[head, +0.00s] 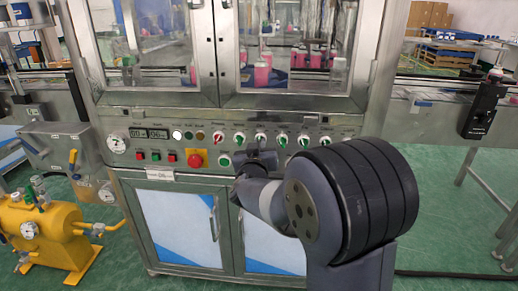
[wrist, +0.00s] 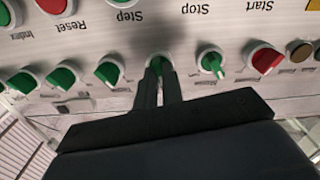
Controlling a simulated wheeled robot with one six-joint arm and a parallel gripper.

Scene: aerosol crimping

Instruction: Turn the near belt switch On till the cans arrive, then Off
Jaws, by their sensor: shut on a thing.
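A row of round selector switches runs across the machine's panel (head: 160,120). My gripper (wrist: 161,72) is shut on the handle of one green switch (wrist: 156,60), which the fingers partly hide; in the head view my gripper (head: 261,149) is at the panel, below and over this switch. Its label is covered or unreadable, and its handle angle cannot be told. Beside it are a green switch (wrist: 210,62) and a red switch (wrist: 266,60). Pink containers (head: 263,75), perhaps the cans, stand behind the cabinet windows.
More green switches (wrist: 108,74) sit close beside my fingers. Buttons, some labelled Start, Stop, Step and Reset, form another row. A red mushroom button (head: 195,160) is to the left. A conveyor (head: 430,88) with a black box (head: 484,108) is at right. A yellow tank (head: 45,230) stands at left.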

